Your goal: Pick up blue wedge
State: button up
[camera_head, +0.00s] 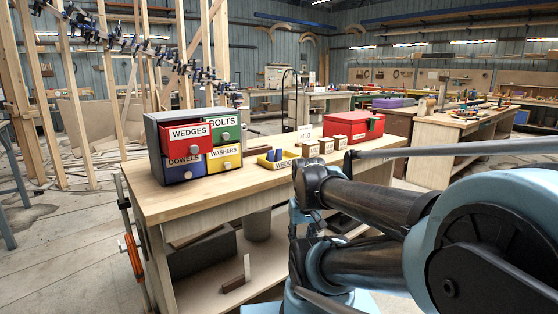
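My folded arm fills the right side of the view, in front of the bench's right part. My gripper cannot be made out in this view.
A drawer cabinet (151,136) with red, green, blue and yellow drawers stands left of the tray. Several small wooden blocks (326,146) and a red box (345,127) stand to its right. The bench's front left top is bare. An orange clamp (131,243) hangs at its left side.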

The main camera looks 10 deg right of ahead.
aim_at(278, 153)
jog(key=z, duration=2.2)
jog(key=k, duration=1.05)
jog(key=u, duration=0.95)
jog(key=i, duration=1)
jog(key=z, duration=0.05)
